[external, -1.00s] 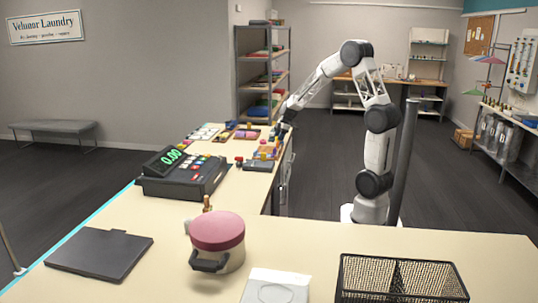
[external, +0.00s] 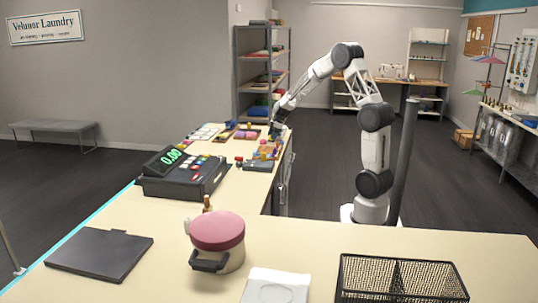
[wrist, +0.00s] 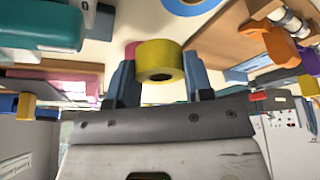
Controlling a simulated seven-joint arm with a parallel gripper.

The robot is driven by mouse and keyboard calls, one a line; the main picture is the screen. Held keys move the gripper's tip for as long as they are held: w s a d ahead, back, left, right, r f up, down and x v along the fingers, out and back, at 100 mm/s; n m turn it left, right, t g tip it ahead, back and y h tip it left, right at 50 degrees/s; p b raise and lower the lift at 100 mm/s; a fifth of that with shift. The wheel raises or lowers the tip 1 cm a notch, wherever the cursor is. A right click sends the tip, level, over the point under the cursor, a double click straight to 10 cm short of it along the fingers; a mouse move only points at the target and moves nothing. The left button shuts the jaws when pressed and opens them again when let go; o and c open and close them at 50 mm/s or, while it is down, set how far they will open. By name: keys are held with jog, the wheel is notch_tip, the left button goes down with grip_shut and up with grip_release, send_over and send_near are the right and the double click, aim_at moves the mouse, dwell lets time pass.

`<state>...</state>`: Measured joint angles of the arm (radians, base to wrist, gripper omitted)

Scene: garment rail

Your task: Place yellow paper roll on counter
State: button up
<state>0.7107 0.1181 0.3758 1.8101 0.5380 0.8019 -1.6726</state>
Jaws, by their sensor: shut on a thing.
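In the wrist view, a yellow paper roll (wrist: 158,57) sits between the two blue-grey fingers of my gripper (wrist: 160,75), with its hollow end facing the camera. My gripper is shut on it. In the external view, my gripper (external: 277,129) is low at the far end of the cream counter (external: 345,245), near its right edge. The roll is too small to make out there. I cannot tell whether the roll touches the counter.
A black cash register (external: 184,173) stands on the counter, with several small trays and coloured items near my gripper. A pink-lidded pot (external: 218,232), a dark flat panel (external: 99,253) and a wire basket (external: 400,277) are on the near part.

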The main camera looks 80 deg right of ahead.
jog(key=shift+f, duration=1.75)
jog(key=shift+f, duration=0.1)
jog(key=o, duration=0.7)
jog(key=v, duration=1.2)
jog(key=shift+a, duration=0.15)
